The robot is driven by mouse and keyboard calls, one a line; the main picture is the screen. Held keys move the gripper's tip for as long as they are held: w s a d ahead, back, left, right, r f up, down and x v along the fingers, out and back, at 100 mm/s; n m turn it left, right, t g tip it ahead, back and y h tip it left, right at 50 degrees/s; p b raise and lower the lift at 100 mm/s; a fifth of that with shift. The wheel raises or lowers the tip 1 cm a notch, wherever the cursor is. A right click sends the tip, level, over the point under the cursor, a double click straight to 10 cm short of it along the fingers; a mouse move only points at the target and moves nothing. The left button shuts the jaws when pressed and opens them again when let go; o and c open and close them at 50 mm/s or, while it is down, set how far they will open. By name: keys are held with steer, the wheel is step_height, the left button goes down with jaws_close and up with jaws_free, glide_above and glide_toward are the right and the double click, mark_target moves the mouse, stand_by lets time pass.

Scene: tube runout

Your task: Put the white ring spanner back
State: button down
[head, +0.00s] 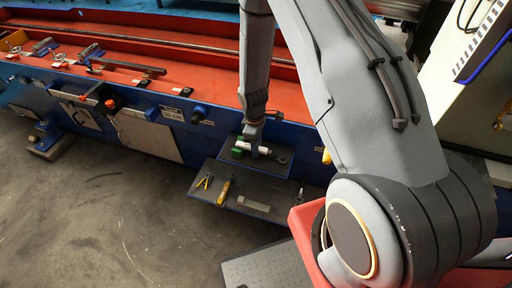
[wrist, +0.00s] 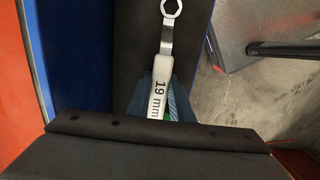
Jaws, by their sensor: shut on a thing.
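The white ring spanner (wrist: 160,85) has a white handle marked "19 mm" and a bare metal ring end (wrist: 171,8) pointing to the top of the wrist view. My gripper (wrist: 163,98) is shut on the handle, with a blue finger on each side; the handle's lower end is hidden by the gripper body. In the head view my gripper (head: 254,143) is low over the small dark shelf at the front of the blue bench, and the white handle (head: 265,149) shows beside it. I cannot tell whether the spanner touches the shelf.
A lower dark tray (head: 240,194) holds yellow pliers (head: 204,181), a yellow-handled tool (head: 224,191) and a grey bar (head: 254,204). A green thing (head: 238,151) is beside my gripper. Several tools lie on the red bench top (head: 195,72). Floor (head: 110,215) is open at left.

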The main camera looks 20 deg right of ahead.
steer(key=shift+f, duration=0.2)
steer(key=c, duration=1)
jaws_free()
steer(key=shift+r, duration=0.15)
steer(key=shift+w+a+r+p, duration=0.1)
steer(key=shift+r+p, duration=0.8)
steer(key=shift+r, duration=0.55)
steer(key=shift+w+r+p, duration=0.1)
steer(key=shift+r+p, duration=0.8)
steer(key=shift+r, duration=0.55)
